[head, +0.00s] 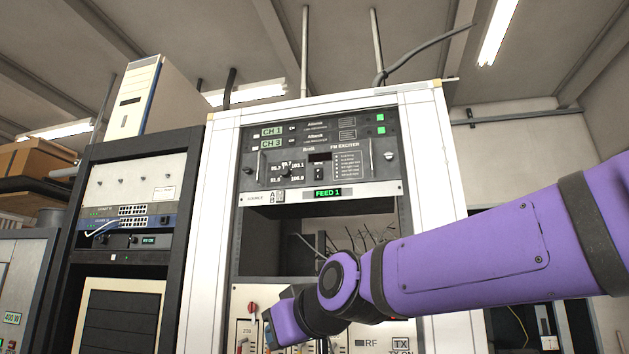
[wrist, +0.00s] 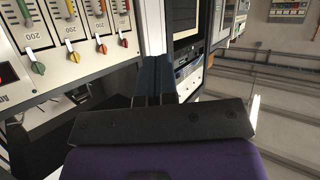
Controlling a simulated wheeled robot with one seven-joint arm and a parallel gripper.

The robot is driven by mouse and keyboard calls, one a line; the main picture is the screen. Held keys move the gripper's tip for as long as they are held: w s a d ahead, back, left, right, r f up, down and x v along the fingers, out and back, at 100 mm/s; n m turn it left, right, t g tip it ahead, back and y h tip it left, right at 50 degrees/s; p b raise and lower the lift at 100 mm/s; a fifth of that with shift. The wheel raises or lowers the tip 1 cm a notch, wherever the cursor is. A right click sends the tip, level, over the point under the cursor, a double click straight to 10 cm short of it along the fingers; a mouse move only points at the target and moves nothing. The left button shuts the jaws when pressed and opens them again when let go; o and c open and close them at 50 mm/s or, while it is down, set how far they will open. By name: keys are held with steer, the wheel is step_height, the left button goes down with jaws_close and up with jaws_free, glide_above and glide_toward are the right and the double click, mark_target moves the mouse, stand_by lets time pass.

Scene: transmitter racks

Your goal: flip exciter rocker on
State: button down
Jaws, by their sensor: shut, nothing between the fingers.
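The FM exciter (head: 345,160) is a dark panel in the upper part of the white rack in the head view. Its small display (head: 319,157) is dark. A small rocker-like switch (head: 318,174) sits below that display; its position is too small to tell. My gripper shows in the wrist view (wrist: 154,66) with its two dark fingers together and nothing between them. In the head view my purple arm reaches in from the right, and its wrist end is low in front of the rack, well below the exciter. The fingertips cannot be made out there.
Below the exciter are a lit FEED 1 strip (head: 328,193) and an open bay (head: 285,240) with thin wires. Coloured knobs (wrist: 70,52) line a panel beside my gripper in the wrist view. A black rack (head: 127,215) stands at left.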

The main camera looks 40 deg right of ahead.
mark_target(317, 175)
steer(key=w+d+r+m+t+h, duration=0.1)
steer(key=w+r+t+h, duration=0.2)
steer(key=r, duration=0.6)
steer(key=w+d+r+t+h, duration=0.1)
steer(key=w+d+r+t, duration=0.1)
steer(key=w+r+t, duration=0.35)
steer(key=w+d+r+m+g+h, duration=0.1)
steer(key=d+r+m+g+h, duration=0.1)
steer(key=r+m+h, duration=0.3)
steer(key=d+r+m+g+h, duration=0.3)
steer(key=d+r+m+h, duration=0.2)
steer(key=r+h, duration=0.5)
steer(key=shift+w+d+r+m+h, duration=0.15)
steer(key=shift+w+d+m+h, duration=0.25)
steer(key=shift+h, duration=0.5)
steer(key=shift+a+g, duration=0.15)
steer(key=shift+g, duration=0.1)
steer(key=x, duration=0.4)
steer(key=f+x, duration=0.1)
steer(key=x, duration=0.6)
steer(key=shift+w+d, duration=0.5)
steer(key=shift+d, duration=0.05)
steer(key=shift+w+d, duration=0.55)
steer(key=shift+d, duration=0.05)
